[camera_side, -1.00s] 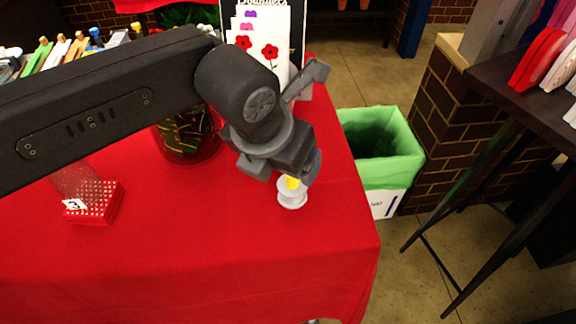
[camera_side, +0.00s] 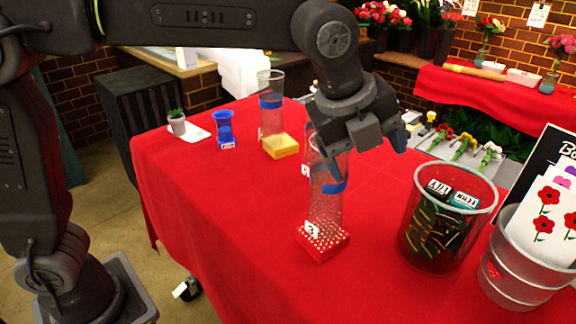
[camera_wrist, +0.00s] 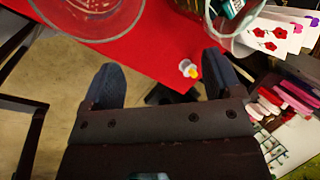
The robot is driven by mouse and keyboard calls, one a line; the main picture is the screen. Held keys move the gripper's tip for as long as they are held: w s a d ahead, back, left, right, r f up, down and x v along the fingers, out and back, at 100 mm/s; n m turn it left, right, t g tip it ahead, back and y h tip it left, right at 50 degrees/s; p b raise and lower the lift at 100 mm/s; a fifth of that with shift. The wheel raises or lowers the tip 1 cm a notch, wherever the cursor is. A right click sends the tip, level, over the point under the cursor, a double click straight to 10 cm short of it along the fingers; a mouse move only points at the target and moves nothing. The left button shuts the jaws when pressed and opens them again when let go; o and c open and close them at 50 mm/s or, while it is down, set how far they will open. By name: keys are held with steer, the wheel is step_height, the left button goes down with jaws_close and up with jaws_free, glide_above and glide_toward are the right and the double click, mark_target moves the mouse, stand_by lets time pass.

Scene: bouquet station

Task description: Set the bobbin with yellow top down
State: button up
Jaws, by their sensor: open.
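The bobbin, with a white body and a yellow top (camera_wrist: 190,69), is on the red tablecloth close to the table's edge in the wrist view. It is small there, and I cannot tell if it is upright or tilted. It lies between my two fingers in the picture, nearer the right one, and is apart from them. My gripper (camera_wrist: 160,80) is open and empty, its fingers spread wide. In the side view my gripper (camera_side: 362,145) hangs in the air, in front of part of the table. The bobbin cannot be made out in the side view.
A clear vase on a red dotted base (camera_side: 325,243) stands below my gripper in the side view. A dark-filled glass bin (camera_side: 447,215) and a clear bucket (camera_side: 520,270) stand to its right. The front of the red cloth (camera_side: 270,265) is clear.

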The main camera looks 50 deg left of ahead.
steer(key=s+a+n, duration=0.5)
steer(key=a+n, duration=0.3)
steer(key=a, duration=0.2)
steer(key=s+a+f+n+t+y, duration=0.1)
steer(key=s+a+f+n, duration=0.6)
steer(key=s+a+n, duration=0.5)
steer(key=s+n, duration=0.1)
steer(key=n, duration=0.3)
steer(key=shift+n+y, duration=0.4)
steer(key=shift+s+f, duration=0.1)
